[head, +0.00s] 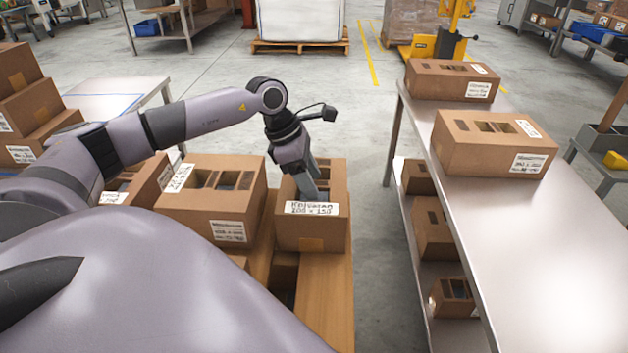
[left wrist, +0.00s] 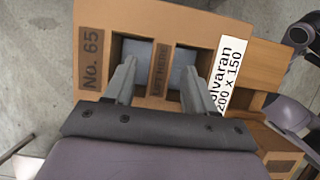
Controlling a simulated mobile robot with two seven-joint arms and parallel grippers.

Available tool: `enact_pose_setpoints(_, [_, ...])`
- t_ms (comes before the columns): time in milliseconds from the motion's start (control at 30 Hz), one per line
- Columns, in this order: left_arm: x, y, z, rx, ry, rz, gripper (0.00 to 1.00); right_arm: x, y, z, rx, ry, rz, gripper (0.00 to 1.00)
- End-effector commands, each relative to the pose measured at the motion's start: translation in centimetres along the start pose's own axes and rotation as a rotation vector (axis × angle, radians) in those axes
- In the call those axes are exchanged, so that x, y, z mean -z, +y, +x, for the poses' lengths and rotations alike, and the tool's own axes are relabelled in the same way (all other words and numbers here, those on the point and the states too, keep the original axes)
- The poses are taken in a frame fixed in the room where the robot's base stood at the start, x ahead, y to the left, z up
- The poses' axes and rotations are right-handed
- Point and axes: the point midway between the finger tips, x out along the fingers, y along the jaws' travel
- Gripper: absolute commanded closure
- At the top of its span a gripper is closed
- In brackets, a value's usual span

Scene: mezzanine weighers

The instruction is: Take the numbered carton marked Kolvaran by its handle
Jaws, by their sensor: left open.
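The carton marked Kolvaran, 200 x 150 (head: 298,236), is brown with a white label and stands at the right end of a row of cartons. In the left wrist view its top (left wrist: 150,22) shows "No. 65" and two openings with a handle strip marked "LIFT HERE" (left wrist: 160,70) between them. My left gripper (head: 313,184) points down at the carton's top. In the left wrist view its open fingers (left wrist: 173,70) stand on either side of the handle strip, over the openings, with gaps to the strip. How deep the fingertips reach is unclear. My right gripper is not in view.
Another labelled carton (head: 225,215) stands left of the Kolvaran carton. A metal table (head: 540,230) on the right bears two cartons (head: 495,155) (head: 452,92), with more on its lower shelf. Clear floor (head: 372,250) lies between the row and this table.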

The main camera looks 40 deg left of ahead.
Motion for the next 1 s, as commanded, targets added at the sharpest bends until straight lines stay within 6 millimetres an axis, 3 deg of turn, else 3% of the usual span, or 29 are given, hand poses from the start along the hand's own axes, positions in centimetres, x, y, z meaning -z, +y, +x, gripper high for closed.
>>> enact_pose_setpoints(67, [0.0, 0.01, -0.04, 0.0, 0.0, 0.0, 0.45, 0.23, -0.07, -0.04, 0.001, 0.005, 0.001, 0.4])
enact_pose_setpoints(233, [-0.01, 0.01, -0.06, 0.0, 0.0, -0.001, 1.0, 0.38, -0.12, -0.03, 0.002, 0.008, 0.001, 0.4])
enact_pose_setpoints(1000, [-0.04, 0.02, -0.1, 0.0, -0.001, 0.0, 1.0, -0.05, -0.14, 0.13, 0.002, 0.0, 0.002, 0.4])
